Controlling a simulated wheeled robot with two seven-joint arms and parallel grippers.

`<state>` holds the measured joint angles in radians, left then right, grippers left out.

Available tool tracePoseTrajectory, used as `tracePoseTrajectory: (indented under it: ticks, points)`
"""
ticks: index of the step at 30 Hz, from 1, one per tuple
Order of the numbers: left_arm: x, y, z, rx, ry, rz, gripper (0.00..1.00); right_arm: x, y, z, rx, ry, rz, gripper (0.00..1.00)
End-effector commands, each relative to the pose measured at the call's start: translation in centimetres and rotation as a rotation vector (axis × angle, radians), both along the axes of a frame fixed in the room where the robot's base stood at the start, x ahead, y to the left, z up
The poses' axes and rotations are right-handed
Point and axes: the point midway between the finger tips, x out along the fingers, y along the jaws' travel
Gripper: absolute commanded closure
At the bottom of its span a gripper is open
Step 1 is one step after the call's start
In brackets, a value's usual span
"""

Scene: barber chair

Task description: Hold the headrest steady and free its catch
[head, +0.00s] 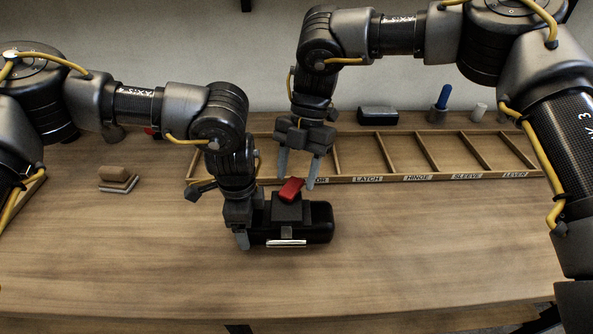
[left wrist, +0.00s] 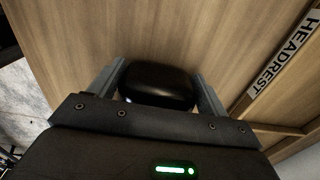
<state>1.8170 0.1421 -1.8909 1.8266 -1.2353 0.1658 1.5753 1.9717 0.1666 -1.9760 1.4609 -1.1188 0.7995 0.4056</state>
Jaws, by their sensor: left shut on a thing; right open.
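The black headrest (head: 319,222) lies on the table in the middle of the head view, with a bright metal strip along its front. The red catch (head: 291,189) sits tilted on a dark block on top of it. My left gripper (head: 243,238) is shut on the headrest's left end. In the left wrist view the dark headrest (left wrist: 160,84) fills the space between my left fingers. My right gripper (head: 297,181) is open, pointing down, with its fingertips on either side of the red catch. Whether they touch it I cannot tell.
A wooden tray (head: 400,181) with labelled compartments runs behind the headrest; its HEADREST label (left wrist: 284,62) shows in the left wrist view. A small stacked block (head: 118,178) lies at left. The front table is clear.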

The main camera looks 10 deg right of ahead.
Motion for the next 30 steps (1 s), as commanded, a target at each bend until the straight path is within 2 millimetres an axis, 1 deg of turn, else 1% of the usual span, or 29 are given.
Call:
tracePoseTrajectory:
  ticks: [9, 11, 18, 20, 26, 30]
  points:
    - [0.01, 0.0, 0.04, -0.001, 0.0, 0.001, 0.7, -0.1, 0.07, -0.25, 0.0, 0.0, 0.0, 0.49]
    - [0.01, 0.0, 0.04, -0.001, 0.0, 0.001, 0.7, -0.09, 0.06, -0.25, 0.0, 0.0, -0.001, 0.56]
    - [0.01, 0.01, 0.04, -0.001, 0.0, 0.001, 0.7, -0.09, 0.06, -0.23, 0.0, 0.0, 0.0, 0.87]
    - [0.01, 0.05, 0.04, -0.001, 0.0, 0.001, 0.7, -0.09, 0.1, -0.23, 0.0, 0.0, -0.001, 0.94]
    - [0.02, 0.07, 0.03, 0.0, 0.0, 0.001, 0.7, -0.01, 0.19, -0.22, -0.001, -0.001, 0.017, 0.94]
    - [0.02, 0.07, 0.03, 0.0, 0.0, 0.001, 0.7, 0.13, 0.46, -0.24, -0.002, -0.002, 0.071, 0.94]
